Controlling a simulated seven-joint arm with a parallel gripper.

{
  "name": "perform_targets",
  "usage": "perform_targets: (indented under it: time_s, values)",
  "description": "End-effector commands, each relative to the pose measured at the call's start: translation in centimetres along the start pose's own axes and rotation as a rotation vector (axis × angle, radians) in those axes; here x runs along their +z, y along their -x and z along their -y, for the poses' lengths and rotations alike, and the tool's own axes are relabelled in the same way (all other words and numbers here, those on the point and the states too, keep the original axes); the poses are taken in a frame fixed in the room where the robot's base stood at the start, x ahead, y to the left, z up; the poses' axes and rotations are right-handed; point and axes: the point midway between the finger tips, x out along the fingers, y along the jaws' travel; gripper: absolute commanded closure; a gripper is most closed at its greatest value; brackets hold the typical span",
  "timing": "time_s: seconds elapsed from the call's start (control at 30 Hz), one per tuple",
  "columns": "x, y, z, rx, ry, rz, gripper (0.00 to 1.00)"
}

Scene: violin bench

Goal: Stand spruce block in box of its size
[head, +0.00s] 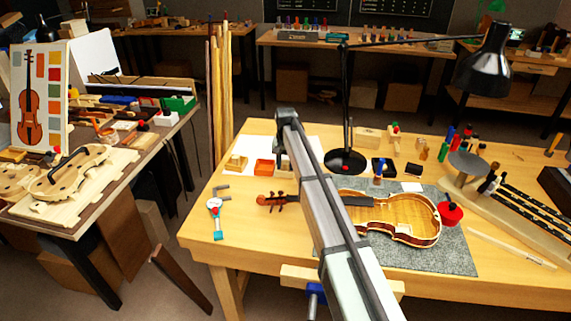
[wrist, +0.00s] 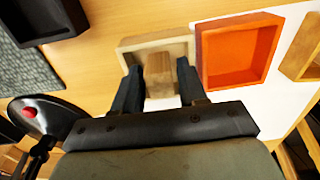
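A pale wooden box (wrist: 127,48) lies under my gripper (wrist: 158,72) in the wrist view. A pale wood block (wrist: 158,64), likely the spruce block, shows inside it between my two dark fingers. The fingers stand apart on either side of the block; I cannot tell whether they touch it. The near side of the box is partly hidden by the fingers. An orange box (wrist: 238,50) sits right beside it, with another pale wooden box (wrist: 305,60) past that. In the head view my arm partly covers the gripper area, beside the orange box (head: 264,166).
The boxes are around a white sheet (wrist: 255,110). The black lamp base (head: 345,161) stands close by, with a violin body (head: 400,217) on a grey mat (head: 440,255). A black tray (wrist: 40,18) is at the wrist view's upper left. Small tools (head: 215,206) lie at the left.

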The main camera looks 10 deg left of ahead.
Motion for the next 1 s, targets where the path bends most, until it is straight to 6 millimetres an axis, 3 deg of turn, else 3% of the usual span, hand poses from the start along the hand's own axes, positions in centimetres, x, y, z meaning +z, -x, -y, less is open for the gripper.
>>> perform_targets:
  time_s: [0.27,0.7,1.0]
  values:
    - [0.0,0.7,0.0,0.0,0.0,-0.001,0.58]
    - [-0.1,8.3,0.0,-0.001,0.0,-0.002,0.58]
    - [0.0,11.7,0.0,0.0,0.0,0.0,0.58]
